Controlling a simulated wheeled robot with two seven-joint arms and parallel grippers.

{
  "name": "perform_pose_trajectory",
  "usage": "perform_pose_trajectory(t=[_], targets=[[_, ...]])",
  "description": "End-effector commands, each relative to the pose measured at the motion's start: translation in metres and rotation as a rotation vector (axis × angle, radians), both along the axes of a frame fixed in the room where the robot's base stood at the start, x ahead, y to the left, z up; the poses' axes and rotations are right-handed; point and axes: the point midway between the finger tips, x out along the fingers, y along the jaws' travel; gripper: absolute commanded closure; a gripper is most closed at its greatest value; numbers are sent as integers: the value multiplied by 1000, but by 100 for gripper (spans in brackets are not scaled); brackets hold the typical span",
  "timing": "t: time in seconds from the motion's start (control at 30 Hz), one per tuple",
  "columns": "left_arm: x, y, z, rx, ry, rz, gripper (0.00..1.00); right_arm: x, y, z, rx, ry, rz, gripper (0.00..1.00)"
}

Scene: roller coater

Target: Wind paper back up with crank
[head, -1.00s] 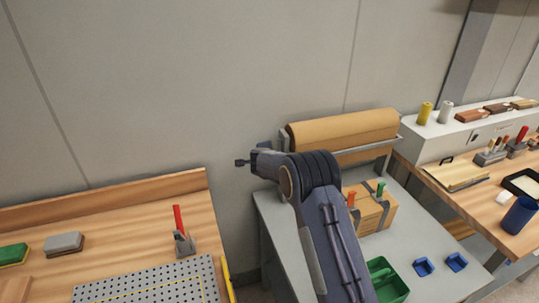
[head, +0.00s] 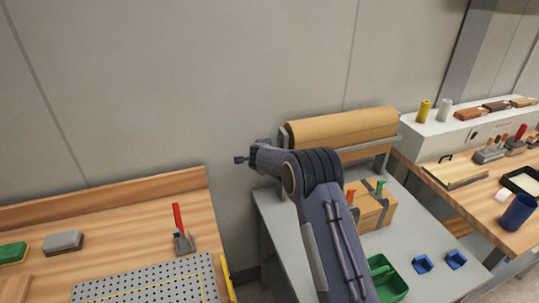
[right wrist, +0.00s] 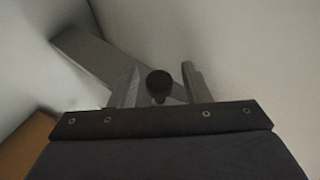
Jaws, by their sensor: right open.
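The brown paper roll (head: 342,128) lies in its grey stand on the grey table, close to the wall. In the right wrist view a brown surface, probably the roll (right wrist: 24,148), shows at lower left. There a dark round crank knob (right wrist: 159,80) sits between the two fingers of my right gripper (right wrist: 158,86), which is open around it. A grey crank bar (right wrist: 95,60) runs diagonally behind it. In the head view my right arm reaches to the roll's left end, and its wrist hides most of the crank. My left gripper is out of view.
A strapped wooden box (head: 372,208), a green bin (head: 388,280) and small blue bins (head: 423,263) stand on the grey table (head: 415,225). A left bench holds a red-handled clamp (head: 180,228) and a perforated plate (head: 150,283). A gap separates bench and table.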

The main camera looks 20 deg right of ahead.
Motion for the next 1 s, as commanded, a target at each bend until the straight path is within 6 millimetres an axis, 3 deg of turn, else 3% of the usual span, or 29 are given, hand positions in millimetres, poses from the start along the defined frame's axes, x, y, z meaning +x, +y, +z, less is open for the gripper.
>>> perform_pose_trajectory(t=[0.17, 0.6, 1.0], targets=[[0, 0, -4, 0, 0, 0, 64, -4, 3, 3, 0, -1, 1, 57], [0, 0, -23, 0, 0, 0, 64, -51, 31, 39, 1, 0, 0, 57], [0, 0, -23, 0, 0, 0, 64, -56, 33, 43, -1, 0, 1, 56]])
